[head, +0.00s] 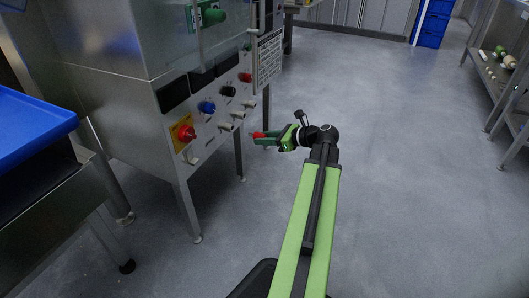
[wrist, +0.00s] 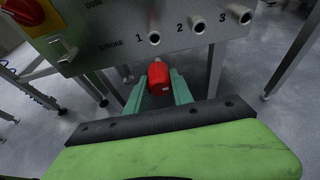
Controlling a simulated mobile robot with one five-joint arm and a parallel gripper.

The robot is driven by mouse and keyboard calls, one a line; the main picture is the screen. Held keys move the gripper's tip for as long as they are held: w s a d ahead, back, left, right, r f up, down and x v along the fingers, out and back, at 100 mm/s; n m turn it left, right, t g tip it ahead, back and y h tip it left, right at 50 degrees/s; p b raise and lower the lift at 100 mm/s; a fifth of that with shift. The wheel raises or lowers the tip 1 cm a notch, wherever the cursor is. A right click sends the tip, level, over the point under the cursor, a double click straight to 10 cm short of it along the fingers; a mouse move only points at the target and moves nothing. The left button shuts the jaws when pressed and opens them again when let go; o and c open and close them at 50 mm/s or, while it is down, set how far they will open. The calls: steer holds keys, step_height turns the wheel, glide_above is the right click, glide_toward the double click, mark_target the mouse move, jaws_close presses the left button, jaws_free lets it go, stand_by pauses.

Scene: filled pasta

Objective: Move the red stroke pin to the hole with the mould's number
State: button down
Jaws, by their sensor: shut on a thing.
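My gripper (head: 264,138) is shut on the red stroke pin (wrist: 159,78), which lies between its two green fingers in the wrist view. The pin also shows as a small red spot in the head view (head: 259,134). The pin is clear of the machine panel (wrist: 110,25), below and in front of it. The panel's STROKE row has hole 1 (wrist: 154,39), hole 2 (wrist: 198,29) and hole 3 (wrist: 241,16), all of which look empty. In the wrist view the pin is nearly in line under hole 1. I cannot read any number on a mould.
A blue tray (head: 45,135) is at far left. The floor right of my arm is free, up to a shelf (head: 500,85).

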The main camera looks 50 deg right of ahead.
steer(key=shift+r, duration=0.2)
steer(key=shift+w+a, duration=0.25)
steer(key=shift+w, duration=0.65)
steer(key=shift+w+a, duration=0.2)
steer(key=shift+w, duration=0.75)
steer(key=shift+w+a, duration=0.25)
steer(key=shift+w, duration=0.65)
steer(key=shift+w+a, duration=0.25)
steer(key=shift+w, duration=0.65)
steer(key=shift+w+a, duration=0.2)
steer(key=shift+w, duration=0.65)
steer(key=c, duration=1)
jaws_free()
steer(key=shift+o, duration=1)
